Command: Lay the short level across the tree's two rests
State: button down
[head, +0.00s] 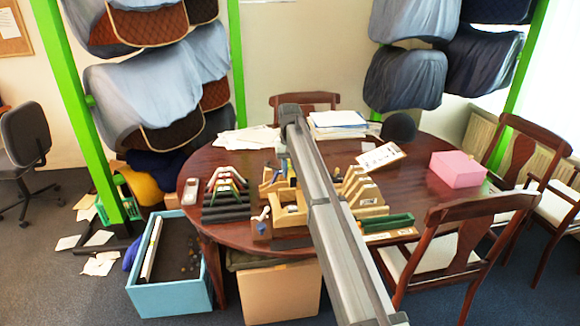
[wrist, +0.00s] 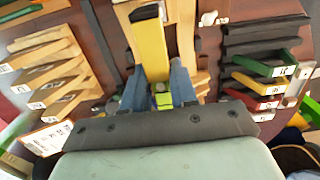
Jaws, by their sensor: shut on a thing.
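The short level (wrist: 151,45) is a yellow bar with a bright green part near its lower end in the wrist view. My gripper (wrist: 162,90) is shut on it, with one blue-grey finger on either side. In the head view my arm hides most of the gripper and I cannot make out the level clearly. A pale wooden frame, which looks like the tree (head: 290,213), stands near the table's front edge, partly behind my arm. Wood shows beneath the level in the wrist view (wrist: 187,30). The two rests are not clearly visible, and I cannot tell whether the level touches them.
A dark rack with coloured angled pieces (head: 226,190) stands left of the frame. Stepped, numbered wooden pieces (head: 357,190) stand to its right. A green bar (head: 385,222) lies near the front right edge. A pink box (head: 457,169) sits farther right. Papers cover the back.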

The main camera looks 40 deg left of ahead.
jog(key=shift+s+d+f, duration=0.1)
jog(key=shift+f, duration=2.55)
jog(key=shift+f, duration=1.9)
dwell(0.6)
dwell(0.6)
jog(key=shift+c, duration=2.1)
grip_release()
jog(key=shift+r, duration=0.1)
jog(key=shift+r, duration=2.4)
